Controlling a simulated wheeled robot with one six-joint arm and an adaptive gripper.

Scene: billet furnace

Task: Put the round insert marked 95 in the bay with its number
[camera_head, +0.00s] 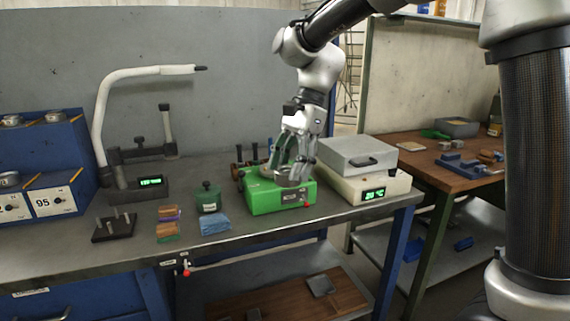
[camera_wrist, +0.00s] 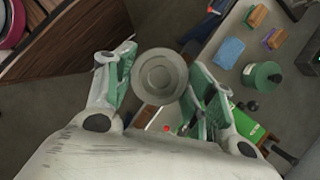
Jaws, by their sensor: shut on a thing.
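A grey round insert (camera_wrist: 160,76) with concentric rings sits between the fingers of my gripper (camera_wrist: 163,88) in the wrist view, and my gripper is shut on it. No number on the insert is readable. In the head view my gripper (camera_head: 291,172) points down, over or just in front of the green device (camera_head: 265,199) on the bench. A label reading 95 (camera_head: 44,203) is on the front of the lower step of the blue rack (camera_head: 75,160) at the far left. No round insert shows in the bay above that label.
Other round inserts (camera_head: 55,116) sit on the rack. A white curved arm (camera_head: 105,110) rises behind; a scale (camera_head: 366,186) stands right.

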